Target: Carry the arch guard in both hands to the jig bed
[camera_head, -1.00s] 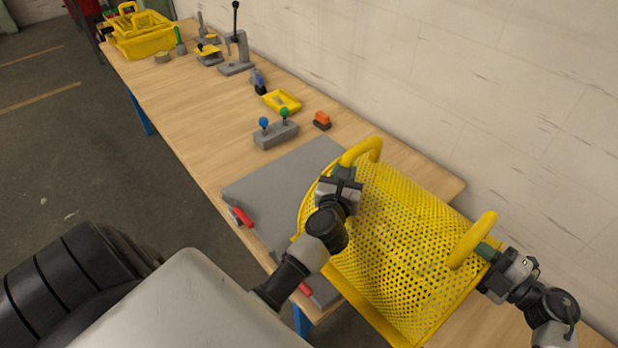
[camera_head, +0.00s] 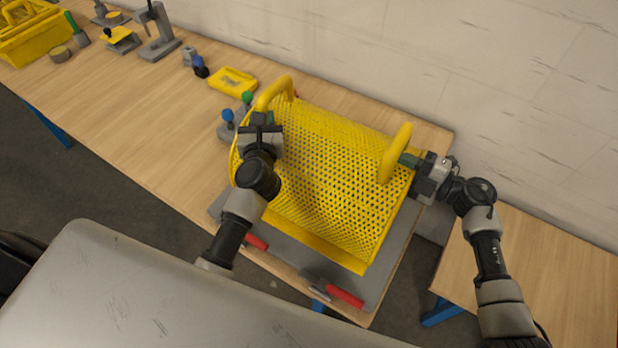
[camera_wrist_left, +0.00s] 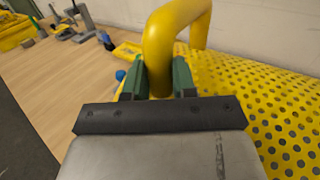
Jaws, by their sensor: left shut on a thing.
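The arch guard (camera_head: 325,170) is a yellow perforated curved cover with a yellow loop handle at each end. My left gripper (camera_head: 262,120) is shut on its left handle; in the left wrist view the green fingers hold the yellow handle (camera_wrist_left: 170,45) from both sides. My right gripper (camera_head: 408,160) has its green fingers at the right handle (camera_head: 395,155) and appears closed on it. The jig bed (camera_head: 385,270), a grey plate with red-handled clamps (camera_head: 345,293), is beneath the guard. The guard covers most of it; I cannot tell whether they touch.
A block with blue and green knobs (camera_head: 228,122) is partly hidden behind the guard's left end. A yellow tray (camera_head: 232,82), a lever press (camera_head: 157,35) and a yellow crate (camera_head: 35,35) stand farther left. A wall runs behind; another bench (camera_head: 540,260) lies right, across a gap.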

